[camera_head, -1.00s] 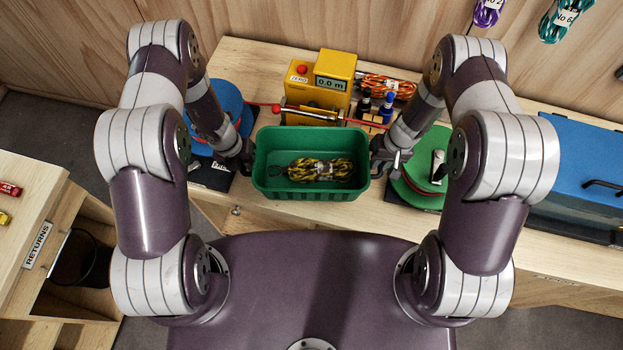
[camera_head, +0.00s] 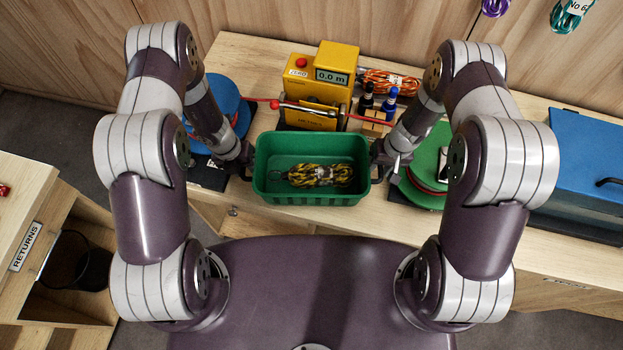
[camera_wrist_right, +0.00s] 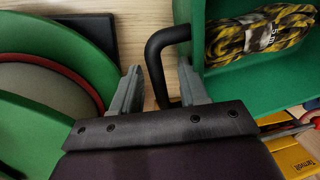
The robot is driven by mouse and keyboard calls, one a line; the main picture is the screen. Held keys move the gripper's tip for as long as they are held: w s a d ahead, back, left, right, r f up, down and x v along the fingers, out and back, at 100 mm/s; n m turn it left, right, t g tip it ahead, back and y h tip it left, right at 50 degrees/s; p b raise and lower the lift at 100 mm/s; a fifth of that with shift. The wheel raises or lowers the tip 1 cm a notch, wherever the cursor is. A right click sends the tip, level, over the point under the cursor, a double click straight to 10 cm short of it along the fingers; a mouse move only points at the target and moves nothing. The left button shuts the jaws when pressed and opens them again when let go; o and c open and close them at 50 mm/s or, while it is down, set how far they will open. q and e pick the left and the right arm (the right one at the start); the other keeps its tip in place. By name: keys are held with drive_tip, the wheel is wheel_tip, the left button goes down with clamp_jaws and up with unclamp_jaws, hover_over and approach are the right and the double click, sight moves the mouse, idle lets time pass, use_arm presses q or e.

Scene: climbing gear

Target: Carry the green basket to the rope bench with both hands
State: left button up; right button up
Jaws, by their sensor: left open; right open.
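The green basket (camera_head: 262,190) is upright at the front of the wooden bench top (camera_head: 262,47), and a yellow-and-black rope coil (camera_head: 320,175) lies inside it. My left gripper (camera_head: 246,160) is at the basket's left end; its fingers are small and dark here. My right gripper (camera_head: 379,160) is at the right end. In the right wrist view, its two fingers (camera_wrist_right: 158,88) are apart. The basket's black handle (camera_wrist_right: 160,68) passes between them with gaps showing. The rope coil also shows there (camera_wrist_right: 262,35). The basket's underside is hidden.
A yellow rope-measuring machine (camera_head: 318,85) stands close behind the basket. A blue disc (camera_head: 222,98) is on the left, a green disc (camera_head: 425,165) on the right. A blue box (camera_head: 590,150) stands further right. A returns shelf (camera_head: 30,175) is at the left.

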drive_tip(key=shift+r, duration=0.4)
use_arm(q)
wheel_tip(320, 180, up, 7)
drive_tip(key=a, duration=0.1)
drive_tip(key=shift+a, duration=0.25)
use_arm(e)
wheel_tip(320, 180, up, 11)
drive_tip(key=d, duration=0.2)
drive_tip(key=shift+d, duration=0.2)
use_arm(q)
drive_tip(key=shift+w, duration=0.1)
